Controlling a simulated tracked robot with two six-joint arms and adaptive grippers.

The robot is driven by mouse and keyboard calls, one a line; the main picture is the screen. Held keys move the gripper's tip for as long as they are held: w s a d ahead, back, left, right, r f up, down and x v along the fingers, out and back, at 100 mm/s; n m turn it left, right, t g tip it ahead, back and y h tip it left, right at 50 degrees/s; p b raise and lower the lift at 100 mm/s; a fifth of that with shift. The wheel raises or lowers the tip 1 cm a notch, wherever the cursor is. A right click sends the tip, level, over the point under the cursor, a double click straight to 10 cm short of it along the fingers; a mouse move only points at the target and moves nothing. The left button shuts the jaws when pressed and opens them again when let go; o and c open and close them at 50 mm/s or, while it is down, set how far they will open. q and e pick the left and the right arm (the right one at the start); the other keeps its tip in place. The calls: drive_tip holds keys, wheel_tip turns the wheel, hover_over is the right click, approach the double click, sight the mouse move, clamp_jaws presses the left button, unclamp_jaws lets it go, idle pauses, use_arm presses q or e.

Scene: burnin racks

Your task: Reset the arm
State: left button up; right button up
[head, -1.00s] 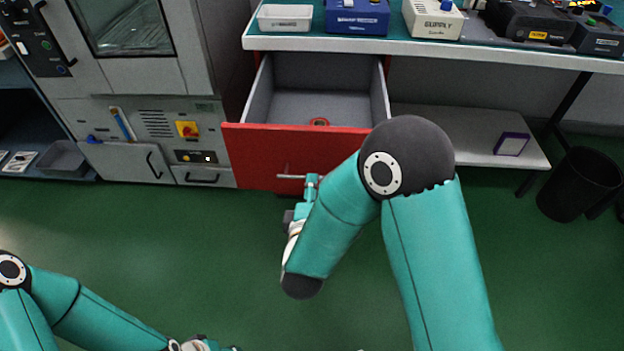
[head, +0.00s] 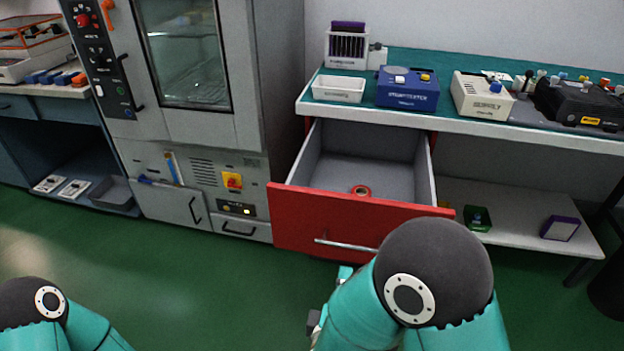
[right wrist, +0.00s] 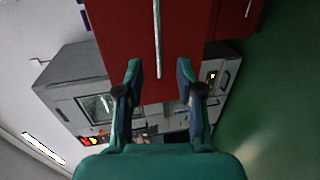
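My right gripper (right wrist: 159,68) is open in the right wrist view, with nothing between its fingers. The red drawer front (right wrist: 190,40) and its bar handle (right wrist: 157,38) lie beyond the fingertips. In the head view my right arm (head: 365,305) reaches in from the bottom, and its elbow and forearm hide most of the gripper. The drawer (head: 300,215) stands pulled open, with its handle (head: 347,245) just above the visible bit of gripper. My left arm (head: 65,325) shows at the lower left; its gripper is out of the picture.
A bench (head: 455,121) above carries a white tray (head: 338,89), a blue tester (head: 407,90) and a supply box (head: 481,97). A chamber cabinet (head: 205,140) stands left. The green floor (head: 200,290) is clear at left.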

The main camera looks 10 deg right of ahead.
drive_tip(key=d+f+m+g, duration=0.3)
drive_tip(key=d+f+g, duration=0.2)
drive_tip(key=d+f, duration=0.8)
drive_tip(key=s+a+f+m+g+y, duration=0.2)
drive_tip(key=s+a+f+m+y, duration=0.1)
drive_tip(key=f, duration=0.3)
drive_tip(key=s+a+f+m+g+y, duration=0.2)
drive_tip(key=s+a+f+m+y, duration=0.1)
drive_tip(key=f, duration=0.3)
drive_tip(key=s+a+f+m+g+y, duration=0.2)
drive_tip(key=s+a+m+g+y, duration=0.25)
drive_tip(key=s+a, duration=0.35)
wheel_tip(320, 180, up, 19)
drive_tip(key=s+m+p, duration=0.1)
drive_tip(key=m+p, duration=0.1)
drive_tip(key=p, duration=1.7)
drive_tip(key=shift+d, duration=0.25)
drive_tip(key=shift+g, duration=0.25)
